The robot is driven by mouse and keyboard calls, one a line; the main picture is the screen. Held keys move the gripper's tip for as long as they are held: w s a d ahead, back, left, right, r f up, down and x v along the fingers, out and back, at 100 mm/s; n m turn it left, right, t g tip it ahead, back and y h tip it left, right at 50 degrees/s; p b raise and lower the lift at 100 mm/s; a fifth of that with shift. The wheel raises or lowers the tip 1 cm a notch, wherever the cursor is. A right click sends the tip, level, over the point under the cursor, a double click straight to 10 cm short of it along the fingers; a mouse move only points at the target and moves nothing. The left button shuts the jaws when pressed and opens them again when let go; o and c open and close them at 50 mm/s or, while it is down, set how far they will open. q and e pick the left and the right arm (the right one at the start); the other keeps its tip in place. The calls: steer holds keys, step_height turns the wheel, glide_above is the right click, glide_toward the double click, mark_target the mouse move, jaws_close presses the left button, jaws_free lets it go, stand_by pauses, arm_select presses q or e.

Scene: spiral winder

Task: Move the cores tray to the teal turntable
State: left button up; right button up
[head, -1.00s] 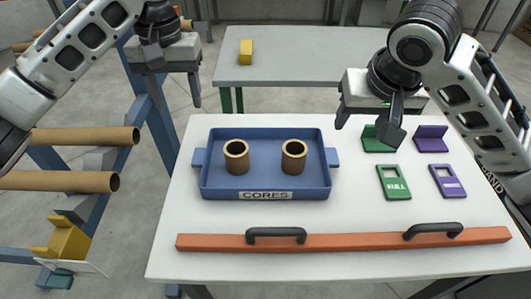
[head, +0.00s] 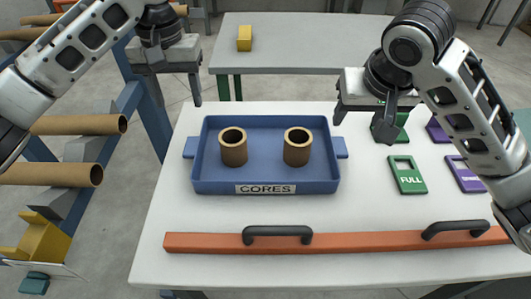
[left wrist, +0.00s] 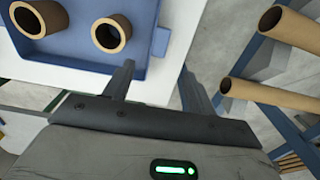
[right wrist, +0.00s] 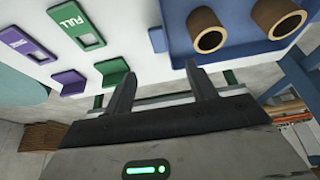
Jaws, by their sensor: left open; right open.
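The blue cores tray (head: 265,187) lies on the white table, with a handle tab at each end. Two brown cardboard cores (head: 233,148) (head: 297,148) stand upright in it. My left gripper (head: 168,92) is open and empty, above and beyond the tray's left handle (head: 190,147). My right gripper (head: 364,122) is open and empty, above and beyond the right handle (head: 341,147). Both wrist views show nothing between the fingers, at the left (left wrist: 155,78) and the right (right wrist: 161,78). A teal surface (head: 524,122), perhaps the turntable, is cut off at the right edge.
An orange bar (head: 345,241) with black handles lies along the table's front. Green (head: 407,176) and purple (head: 464,174) plates lie to the right. A grey table (head: 300,50) with a yellow block (head: 244,38) stands behind. A blue rack with cardboard tubes (head: 55,174) is at left.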

mark_target(192, 145)
arm_select(q)
step_height(192, 145, down, 14)
steer(key=shift+f, duration=0.15)
arm_select(e)
steer(key=x, duration=1.4)
steer(key=shift+f, duration=0.2)
arm_select(q)
jaws_close()
arm_select(e)
jaws_close()
steer(key=shift+r, duration=0.1)
